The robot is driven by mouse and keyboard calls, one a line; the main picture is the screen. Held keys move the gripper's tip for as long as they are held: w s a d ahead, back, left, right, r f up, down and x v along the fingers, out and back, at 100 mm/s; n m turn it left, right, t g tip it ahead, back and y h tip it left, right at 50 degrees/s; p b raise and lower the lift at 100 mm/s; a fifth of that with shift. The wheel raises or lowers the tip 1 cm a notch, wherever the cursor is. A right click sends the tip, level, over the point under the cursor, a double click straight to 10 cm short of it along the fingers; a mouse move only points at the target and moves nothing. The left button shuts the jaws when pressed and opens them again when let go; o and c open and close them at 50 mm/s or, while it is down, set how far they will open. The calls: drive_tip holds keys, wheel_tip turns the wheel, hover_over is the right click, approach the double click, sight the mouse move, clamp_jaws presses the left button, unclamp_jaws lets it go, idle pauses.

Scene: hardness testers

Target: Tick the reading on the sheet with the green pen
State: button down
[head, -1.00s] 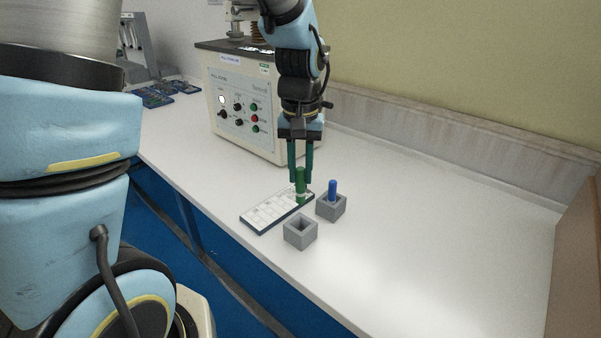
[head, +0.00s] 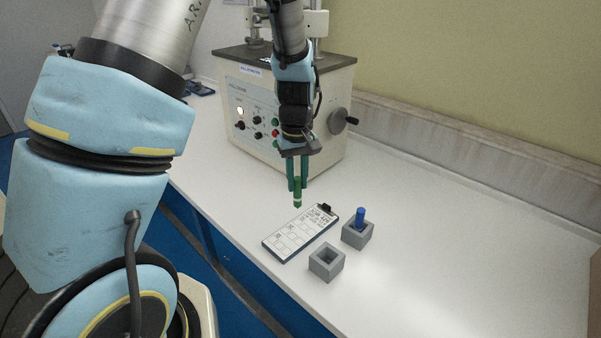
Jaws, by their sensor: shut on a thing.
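My gripper (head: 297,180) is shut on the green pen (head: 298,194), which hangs upright with its tip down. The pen tip appears a little above the table, by the far left edge of the sheet; the exact height is hard to tell. The sheet (head: 290,238) lies on a dark clipboard with a black clip (head: 326,209) at its far end. It has printed boxes and some dark text near the clip. The print is too small to read, and I cannot make out a tick.
A grey holder (head: 326,263) with an empty square hole stands right of the clipboard. Another grey holder (head: 357,235) has a blue pen (head: 360,217) upright in it. A cream hardness tester (head: 260,115) stands behind. The table at right is clear.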

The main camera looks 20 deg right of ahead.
sight(300, 205)
drive_tip(key=shift+w+f, duration=0.3)
drive_tip(key=shift+f+b, duration=1.95)
drive_tip(key=shift+f, duration=0.05)
drive_tip(key=shift+f, duration=0.3)
idle(0.7)
drive_tip(key=shift+s+a+p, duration=0.2)
drive_tip(key=shift+s+p, duration=0.05)
drive_tip(key=shift+p, duration=0.1)
idle(0.4)
drive_tip(key=shift+s+d+p, duration=0.1)
drive_tip(key=shift+d+p, duration=0.4)
drive_tip(key=shift+p, duration=0.1)
idle(1.4)
drive_tip(key=shift+r, duration=0.1)
drive_tip(key=shift+r+p, duration=2.55)
drive_tip(key=shift+r, duration=0.4)
